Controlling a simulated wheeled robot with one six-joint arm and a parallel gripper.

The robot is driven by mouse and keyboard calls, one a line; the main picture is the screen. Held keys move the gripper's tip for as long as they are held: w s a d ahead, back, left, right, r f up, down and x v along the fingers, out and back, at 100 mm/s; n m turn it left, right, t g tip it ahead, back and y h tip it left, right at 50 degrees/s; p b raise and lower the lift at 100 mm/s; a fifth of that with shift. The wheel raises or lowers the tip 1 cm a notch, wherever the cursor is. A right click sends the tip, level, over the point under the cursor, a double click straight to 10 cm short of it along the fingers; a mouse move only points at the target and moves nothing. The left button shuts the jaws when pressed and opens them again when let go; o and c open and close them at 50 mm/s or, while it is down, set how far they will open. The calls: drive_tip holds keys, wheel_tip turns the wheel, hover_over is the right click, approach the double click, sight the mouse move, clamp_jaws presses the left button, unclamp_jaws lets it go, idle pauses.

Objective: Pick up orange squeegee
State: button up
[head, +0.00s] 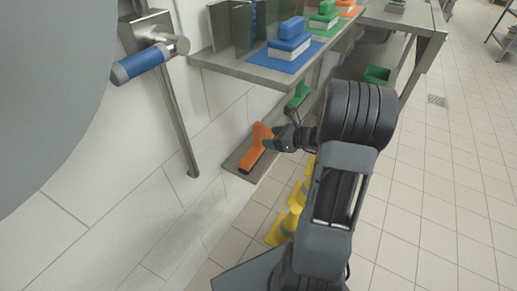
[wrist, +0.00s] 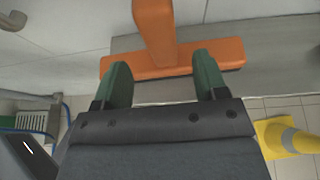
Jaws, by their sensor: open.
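The orange squeegee (head: 256,147) lies on a narrow grey lower shelf (head: 236,161) against the tiled wall. In the wrist view the squeegee (wrist: 157,32) shows as an orange T shape, its handle running to the top of the picture and its crossbar spanning sideways. My gripper (head: 272,140) is beside the squeegee in the head view. In the wrist view my gripper (wrist: 160,78) is open, its two green fingers apart at the crossbar, on either side of the handle's line. I cannot tell whether the fingers touch it.
Above is a metal shelf with blue (head: 290,42) and green (head: 324,15) brushes on mats. Yellow cones (head: 283,228) stand on the floor below. The tiled floor at right is clear.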

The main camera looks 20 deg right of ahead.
sight(263, 136)
drive_tip(key=b+x, duration=0.2)
drive_tip(key=x, duration=0.3)
drive_tip(key=shift+f, duration=0.1)
drive_tip(key=shift+w+a+f+b, duration=0.2)
drive_tip(key=shift+w+a+b, duration=0.15)
drive_tip(key=shift+w, duration=0.25)
drive_tip(key=shift+c, duration=0.5)
clamp_jaws()
